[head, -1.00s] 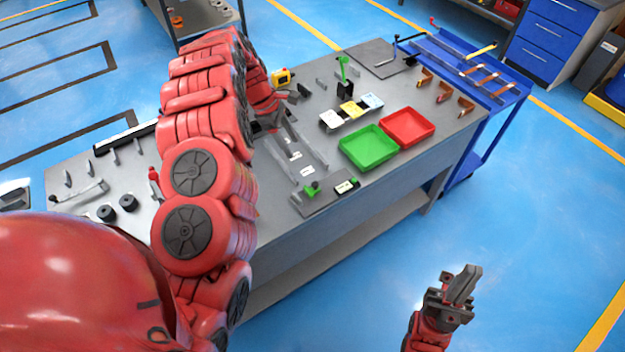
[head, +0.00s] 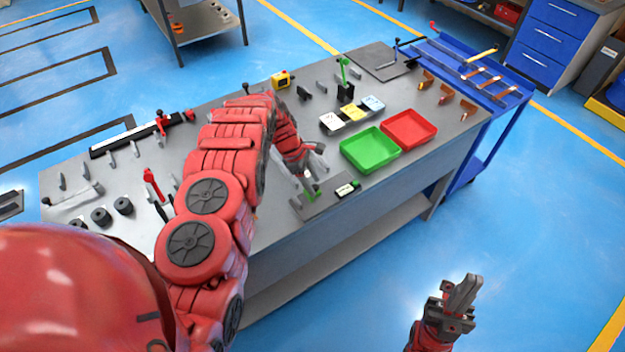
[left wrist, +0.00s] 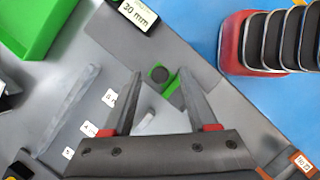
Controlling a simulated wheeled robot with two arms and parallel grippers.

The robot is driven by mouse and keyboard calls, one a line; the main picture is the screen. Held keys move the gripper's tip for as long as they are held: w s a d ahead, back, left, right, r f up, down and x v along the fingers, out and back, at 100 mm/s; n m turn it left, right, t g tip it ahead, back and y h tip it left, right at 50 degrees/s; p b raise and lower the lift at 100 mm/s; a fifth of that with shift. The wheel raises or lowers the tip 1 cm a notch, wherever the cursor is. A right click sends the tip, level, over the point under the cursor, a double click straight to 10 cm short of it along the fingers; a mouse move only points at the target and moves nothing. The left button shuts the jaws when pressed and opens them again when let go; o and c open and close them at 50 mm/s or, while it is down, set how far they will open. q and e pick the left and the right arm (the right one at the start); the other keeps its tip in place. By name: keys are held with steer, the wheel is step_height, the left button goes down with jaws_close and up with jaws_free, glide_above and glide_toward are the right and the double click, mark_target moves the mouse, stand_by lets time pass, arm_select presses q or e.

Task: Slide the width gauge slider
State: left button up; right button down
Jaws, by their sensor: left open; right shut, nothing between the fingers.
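The width gauge (head: 325,200) is a grey plate at the table's front edge, with a green slider part (head: 310,189) and a small readout (head: 347,190). In the left wrist view the readout (left wrist: 136,13) shows 30 mm, and the green slider (left wrist: 172,86) with a dark round knob (left wrist: 160,74) lies between my fingertips. My left gripper (head: 310,174) is open just over the slider, one finger on each side; I cannot tell whether they touch it. My right gripper (head: 462,294) is shut and empty, away from the table over the floor.
A green tray (head: 369,166) and a red tray (head: 434,130) stand right of the gauge. White, yellow and blue blocks (head: 352,112) stand behind. A blue cart (head: 514,95) stands at the table's right end. Labelled grey strips (left wrist: 80,100) lie beside the gauge.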

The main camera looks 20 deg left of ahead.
arm_select(q)
steer(key=shift+d+f, duration=0.1)
jaws_close()
stand_by(0.3)
stand_by(1.2)
